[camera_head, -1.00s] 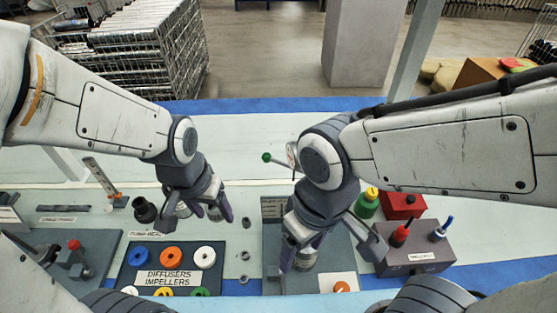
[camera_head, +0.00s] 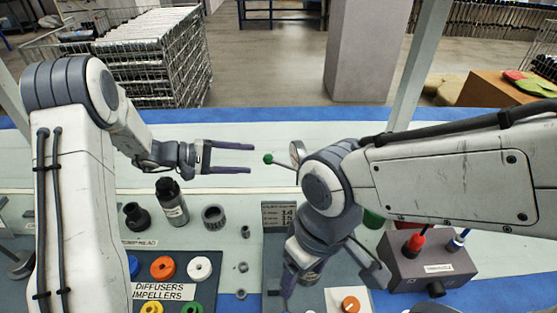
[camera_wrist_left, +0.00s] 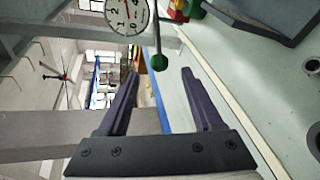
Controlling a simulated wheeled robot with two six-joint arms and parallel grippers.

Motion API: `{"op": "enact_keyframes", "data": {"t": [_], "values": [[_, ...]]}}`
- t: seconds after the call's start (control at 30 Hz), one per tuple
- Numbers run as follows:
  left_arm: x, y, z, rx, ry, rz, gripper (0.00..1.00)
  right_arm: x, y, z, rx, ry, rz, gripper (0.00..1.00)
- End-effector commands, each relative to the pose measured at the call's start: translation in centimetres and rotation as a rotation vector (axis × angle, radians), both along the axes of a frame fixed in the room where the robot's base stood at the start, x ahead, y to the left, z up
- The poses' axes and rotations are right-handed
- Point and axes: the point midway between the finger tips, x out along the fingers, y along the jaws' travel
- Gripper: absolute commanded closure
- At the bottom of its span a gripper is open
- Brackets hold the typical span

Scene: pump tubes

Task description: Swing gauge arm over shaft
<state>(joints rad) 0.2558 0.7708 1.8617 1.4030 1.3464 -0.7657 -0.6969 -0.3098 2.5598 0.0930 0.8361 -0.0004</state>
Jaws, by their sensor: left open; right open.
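The gauge arm is a thin rod ending in a green ball knob (camera_head: 268,159); the knob also shows in the left wrist view (camera_wrist_left: 159,62). The round white dial gauge (camera_head: 297,151) is behind it, partly hidden by my right arm; its face shows in the wrist view (camera_wrist_left: 127,14). My left gripper (camera_head: 252,159) is open and empty, pointing right, with the knob just beyond its fingertips and apparently not touched. My right gripper (camera_head: 335,270) is open and low over the grey fixture, its fingers either side of a metal cylinder (camera_head: 312,272). I cannot tell whether that is the shaft.
A black bottle (camera_head: 171,203), a black fitting (camera_head: 136,216) and a dark ring (camera_head: 213,216) stand left of the fixture. A tray (camera_head: 213,268) holds coloured rings. A grey box (camera_head: 428,268) with red and blue-topped tools is at right. The table behind is clear.

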Motion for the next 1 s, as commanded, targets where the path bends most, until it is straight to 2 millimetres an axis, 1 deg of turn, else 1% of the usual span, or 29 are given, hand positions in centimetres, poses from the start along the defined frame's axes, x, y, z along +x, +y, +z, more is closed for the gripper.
{"op": "enact_keyframes", "data": {"t": [0.17, 0.4, 0.6, 0.77, 1.0], "values": [[0.5, -2.2, -0.4, -0.010, -0.003, -0.001, 0.33, 0.0, 0.0, 0.2, 0.000, 0.000, 0.000, 0.27], [1.5, -6.5, -1.7, -0.007, -0.002, -0.002, 0.33, 0.0, 0.0, 0.7, 0.000, 0.000, 0.000, 0.27], [2.1, -8.9, -2.4, -0.006, -0.002, 0.000, 0.33, 0.0, 0.0, 0.9, 0.000, 0.000, 0.000, 0.27], [2.3, -9.6, -2.6, -0.006, -0.002, 0.002, 0.33, 0.0, 0.0, 0.9, 0.000, 0.000, 0.000, 0.27], [2.3, -9.7, -2.7, -0.006, -0.002, 0.003, 0.33, 0.0, 0.0, 0.9, 0.000, 0.000, 0.000, 0.27]]}}
